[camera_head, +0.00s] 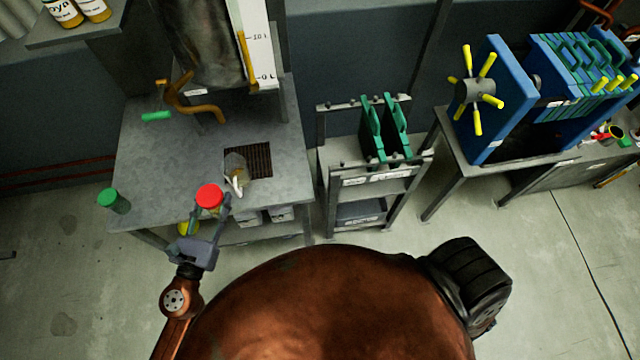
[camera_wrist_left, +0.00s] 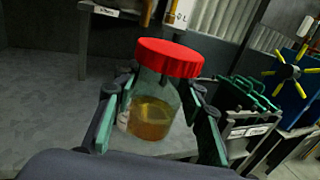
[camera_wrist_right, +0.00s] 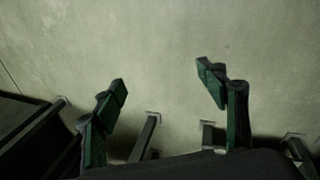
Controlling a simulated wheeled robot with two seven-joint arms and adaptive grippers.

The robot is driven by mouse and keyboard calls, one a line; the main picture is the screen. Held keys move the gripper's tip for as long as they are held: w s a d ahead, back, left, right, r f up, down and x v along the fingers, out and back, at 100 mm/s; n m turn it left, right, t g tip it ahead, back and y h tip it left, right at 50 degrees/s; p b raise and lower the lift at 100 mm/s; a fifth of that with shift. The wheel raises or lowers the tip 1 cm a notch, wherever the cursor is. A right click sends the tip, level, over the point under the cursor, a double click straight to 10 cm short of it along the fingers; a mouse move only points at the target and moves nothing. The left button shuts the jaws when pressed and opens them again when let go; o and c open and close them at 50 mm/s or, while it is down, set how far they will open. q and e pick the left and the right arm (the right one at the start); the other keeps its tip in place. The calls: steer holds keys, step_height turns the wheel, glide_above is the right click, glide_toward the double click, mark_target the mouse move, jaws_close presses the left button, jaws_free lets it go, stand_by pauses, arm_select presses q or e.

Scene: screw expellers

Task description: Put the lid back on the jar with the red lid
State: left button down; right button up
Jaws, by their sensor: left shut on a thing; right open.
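The jar (camera_wrist_left: 152,112) is clear glass with amber liquid low inside. Its red lid (camera_wrist_left: 170,58) sits on its mouth; whether it is screwed tight I cannot tell. In the head view the red lid (camera_head: 209,195) shows at the front edge of the grey metal table (camera_head: 165,175), hiding most of the jar below. My left gripper (camera_head: 209,213) is shut on the jar, with a finger on each side of the glass below the lid. My right gripper (camera_wrist_right: 166,85) is open and empty above bare floor, in the right wrist view.
A green-lidded jar (camera_head: 113,201) stands at the table's front left corner. A clear vessel (camera_head: 236,171) stands by the dark grate (camera_head: 260,160). A green handle (camera_head: 156,116) lies farther back. A rack with green plates (camera_head: 372,130) and a blue press (camera_head: 497,95) stand to the right.

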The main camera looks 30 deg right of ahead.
steer(key=w+a+f+n+y, duration=0.1)
steer(key=a+f, duration=0.2)
steer(key=a, duration=0.9)
steer(key=w+a+f+n+y, duration=0.1)
steer(key=a+f+y, duration=0.1)
steer(key=a, duration=1.1)
steer(key=shift+w+a+f+n, duration=0.25)
steer(key=shift+f+n, duration=0.05)
steer(key=shift+f, duration=0.3)
arm_select(q)
steer(key=shift+w+a+r+y, duration=0.15)
steer(key=shift+w+a+y, duration=0.05)
steer(key=shift+w+y, duration=0.1)
steer(key=w+a+f+n+t+y+b, duration=0.1)
steer(key=w+a+f+n+t+y, duration=0.1)
steer(key=w+a+n+t+y, duration=0.2)
steer(key=a+n+y, duration=0.3)
steer(key=a+y, duration=0.3)
steer(key=shift+w+n+b, duration=0.3)
steer(key=shift+w+b, duration=0.05)
steer(key=shift+w, duration=0.05)
arm_select(e)
steer(key=shift+s+f, duration=0.3)
steer(key=shift+f, duration=0.55)
arm_select(q)
steer(key=shift+w+a+f, duration=0.1)
